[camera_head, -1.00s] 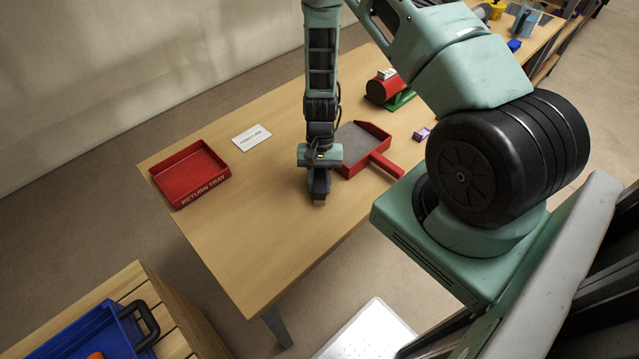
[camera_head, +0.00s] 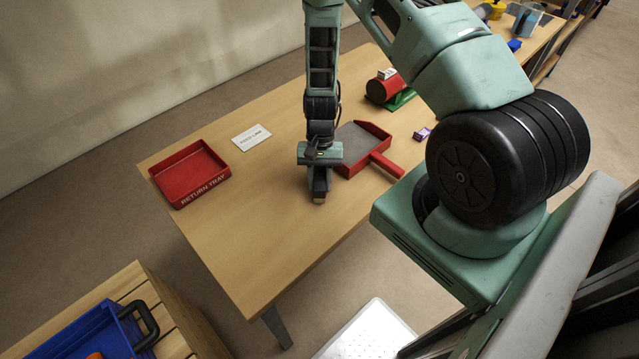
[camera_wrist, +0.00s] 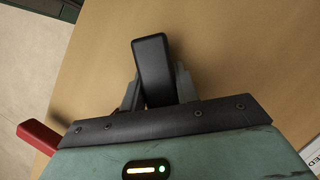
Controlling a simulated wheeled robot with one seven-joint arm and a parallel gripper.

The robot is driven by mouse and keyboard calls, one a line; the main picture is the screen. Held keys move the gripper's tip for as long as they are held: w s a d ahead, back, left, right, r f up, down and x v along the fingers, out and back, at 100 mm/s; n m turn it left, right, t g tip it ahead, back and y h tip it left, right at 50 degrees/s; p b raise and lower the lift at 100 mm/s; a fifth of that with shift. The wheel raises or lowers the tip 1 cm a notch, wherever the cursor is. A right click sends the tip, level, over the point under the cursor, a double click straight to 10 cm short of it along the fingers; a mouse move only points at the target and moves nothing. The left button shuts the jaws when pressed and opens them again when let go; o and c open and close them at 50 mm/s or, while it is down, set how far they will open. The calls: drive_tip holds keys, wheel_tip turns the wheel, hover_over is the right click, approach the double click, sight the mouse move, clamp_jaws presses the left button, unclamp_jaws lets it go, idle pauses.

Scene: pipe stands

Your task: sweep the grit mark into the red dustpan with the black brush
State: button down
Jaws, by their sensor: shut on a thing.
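The black brush (camera_wrist: 152,68) is held between the two fingers of my gripper (camera_wrist: 157,88), which is shut on it. In the head view my gripper (camera_head: 320,182) points down over the wooden table, and a small tan tip shows below it. Whether the tip touches the table I cannot tell. The red dustpan (camera_head: 383,130), grey inside, lies just to the right of my gripper, partly behind it, with its handle toward the lower right. A red piece of it (camera_wrist: 38,137) shows at the left in the wrist view. I cannot see the grit mark in either view.
A red return tray (camera_head: 207,190) and a white card (camera_head: 251,137) lie left on the table (camera_head: 258,235). A red cylinder (camera_head: 380,91) on a green stand and a small purple item (camera_head: 421,134) are beyond the dustpan. The table's front left is clear.

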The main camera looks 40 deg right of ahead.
drive_tip(key=shift+w+d, duration=0.25)
drive_tip(key=shift+s+a+r, duration=0.1)
drive_tip(key=shift+s+a, duration=0.7)
drive_tip(key=shift+s, duration=0.05)
drive_tip(key=shift+r, duration=0.15)
drive_tip(key=shift+r+p, duration=0.8)
drive_tip(key=shift+p, duration=0.05)
